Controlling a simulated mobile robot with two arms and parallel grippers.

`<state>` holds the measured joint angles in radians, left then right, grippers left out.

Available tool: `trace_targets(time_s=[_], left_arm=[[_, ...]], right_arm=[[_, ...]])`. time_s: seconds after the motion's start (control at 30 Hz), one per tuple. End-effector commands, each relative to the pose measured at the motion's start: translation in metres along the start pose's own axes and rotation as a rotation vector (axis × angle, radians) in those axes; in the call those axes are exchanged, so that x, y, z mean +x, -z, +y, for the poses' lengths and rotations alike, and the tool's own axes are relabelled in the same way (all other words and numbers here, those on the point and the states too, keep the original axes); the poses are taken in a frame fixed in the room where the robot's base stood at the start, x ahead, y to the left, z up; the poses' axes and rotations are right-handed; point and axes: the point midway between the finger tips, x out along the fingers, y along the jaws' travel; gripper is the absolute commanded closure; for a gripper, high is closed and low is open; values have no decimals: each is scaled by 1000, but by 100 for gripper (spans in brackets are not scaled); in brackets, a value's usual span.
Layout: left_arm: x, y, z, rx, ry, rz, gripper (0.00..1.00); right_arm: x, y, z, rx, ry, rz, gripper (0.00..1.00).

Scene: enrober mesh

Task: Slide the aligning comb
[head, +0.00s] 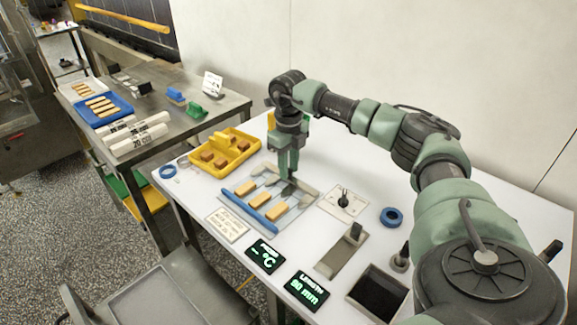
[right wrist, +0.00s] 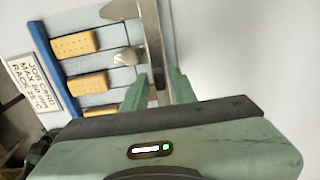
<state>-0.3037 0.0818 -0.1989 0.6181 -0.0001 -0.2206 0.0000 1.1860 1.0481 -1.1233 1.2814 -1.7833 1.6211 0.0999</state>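A rack with a wire mesh (head: 262,190) lies on the white table and holds several tan bars (head: 246,188), with a blue rail (head: 250,210) along its front side. My right gripper (head: 289,178) points down at the rack's back side, over a dark grey piece that may be the aligning comb. In the right wrist view a grey metal bar (right wrist: 150,35) runs between the fingertips of my right gripper (right wrist: 159,75). I cannot tell whether the fingers press on it. My left gripper is not in view.
A yellow tray (head: 223,155) with brown pieces stands left of the rack. A job card (head: 227,225) and two displays (head: 265,256) lie in front.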

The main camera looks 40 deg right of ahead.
Motion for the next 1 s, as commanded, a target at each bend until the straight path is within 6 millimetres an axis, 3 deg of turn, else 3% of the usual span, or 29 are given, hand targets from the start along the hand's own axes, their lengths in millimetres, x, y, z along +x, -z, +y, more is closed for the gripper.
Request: trace_targets(time_s=[0.03,0.07,0.1,1.0], left_arm=[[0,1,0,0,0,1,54],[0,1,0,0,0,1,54],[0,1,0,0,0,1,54],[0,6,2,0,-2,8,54]], right_arm=[[0,0,0,0,0,0,90],[0,0,0,0,0,0,99],[0,0,0,0,0,0,100],[-1,0,0,1,0,-1,100]])
